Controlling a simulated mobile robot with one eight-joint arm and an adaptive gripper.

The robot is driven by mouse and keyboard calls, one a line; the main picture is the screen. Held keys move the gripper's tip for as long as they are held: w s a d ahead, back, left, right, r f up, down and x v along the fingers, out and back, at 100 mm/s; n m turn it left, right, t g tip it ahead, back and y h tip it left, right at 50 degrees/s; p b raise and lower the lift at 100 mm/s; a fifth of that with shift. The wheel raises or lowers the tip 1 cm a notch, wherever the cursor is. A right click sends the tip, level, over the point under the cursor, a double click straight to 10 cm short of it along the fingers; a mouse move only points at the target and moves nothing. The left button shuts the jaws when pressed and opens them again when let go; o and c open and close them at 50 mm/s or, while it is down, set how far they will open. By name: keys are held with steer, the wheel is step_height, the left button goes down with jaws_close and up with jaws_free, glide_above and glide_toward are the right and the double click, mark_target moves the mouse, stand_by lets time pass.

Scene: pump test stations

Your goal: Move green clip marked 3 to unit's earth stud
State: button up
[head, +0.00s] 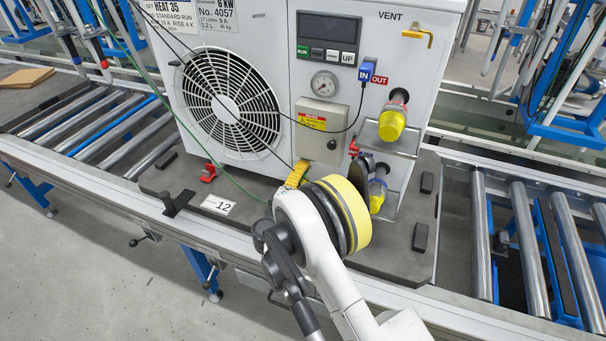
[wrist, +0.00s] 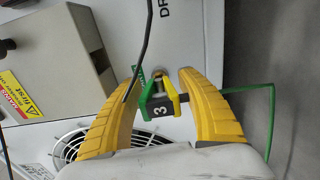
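The green clip (wrist: 147,108), with a "3" on its dark face, sits between the yellow fingers of my gripper (wrist: 160,72) in the wrist view. In the head view my gripper (head: 297,174) is at the lower front of the white unit (head: 270,30), just below a grey box (head: 322,115). The clip is hidden there; a green wire (head: 192,136) runs down from the upper left towards my gripper.
A black cable (wrist: 143,50) crosses close to the left finger. The fan grille (head: 230,103) is left of my gripper; yellow-capped fittings (head: 391,124) stick out at right. The unit stands on a dark pallet (head: 375,250) between rollers (head: 478,235).

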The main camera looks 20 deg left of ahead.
steer(key=s, duration=0.7)
steer(key=shift+s+a, duration=0.25)
stand_by(0.4)
